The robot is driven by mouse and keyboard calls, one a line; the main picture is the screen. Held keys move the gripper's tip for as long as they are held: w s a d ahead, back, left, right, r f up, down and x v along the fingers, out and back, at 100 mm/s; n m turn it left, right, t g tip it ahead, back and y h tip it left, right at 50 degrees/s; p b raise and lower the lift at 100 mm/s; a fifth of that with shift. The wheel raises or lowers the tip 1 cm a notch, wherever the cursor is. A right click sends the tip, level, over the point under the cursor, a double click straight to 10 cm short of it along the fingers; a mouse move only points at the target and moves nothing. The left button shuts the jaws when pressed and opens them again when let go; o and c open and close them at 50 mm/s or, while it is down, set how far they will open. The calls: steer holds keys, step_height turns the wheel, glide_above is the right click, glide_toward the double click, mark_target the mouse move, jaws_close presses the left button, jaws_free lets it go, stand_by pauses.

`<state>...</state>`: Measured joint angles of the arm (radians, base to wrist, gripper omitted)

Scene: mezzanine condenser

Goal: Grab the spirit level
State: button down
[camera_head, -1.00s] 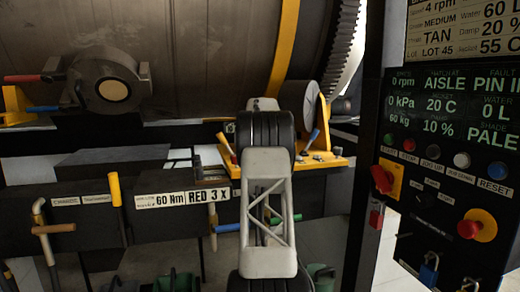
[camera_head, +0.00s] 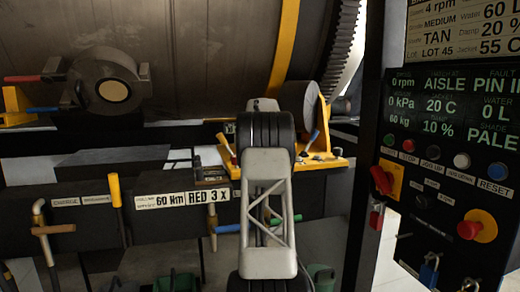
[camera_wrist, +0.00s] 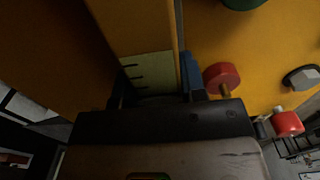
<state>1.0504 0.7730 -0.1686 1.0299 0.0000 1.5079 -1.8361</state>
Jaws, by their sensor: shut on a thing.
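In the wrist view, an orange-yellow bar with a pale yellow-green panel crossed by short black lines, which looks like the spirit level (camera_wrist: 149,68), stands between the fingers of my gripper (camera_wrist: 154,86). The gripper is shut on it, with a dark finger at its left and a blue-edged part at its right. The bar's far end runs out of the top of the picture, and the palm hides its lower part. In the head view my own arm hides the gripper, and I cannot make out the level there.
The wrist view shows a red knob (camera_wrist: 221,78) close right of the gripper, and a red-and-white item (camera_wrist: 287,123) farther right. In the head view, a control panel (camera_head: 445,180) stands at right, a large drum (camera_head: 190,50) behind, and a T-handled tool (camera_head: 52,229) at left.

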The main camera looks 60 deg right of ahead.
steer(key=shift+r, duration=4.95)
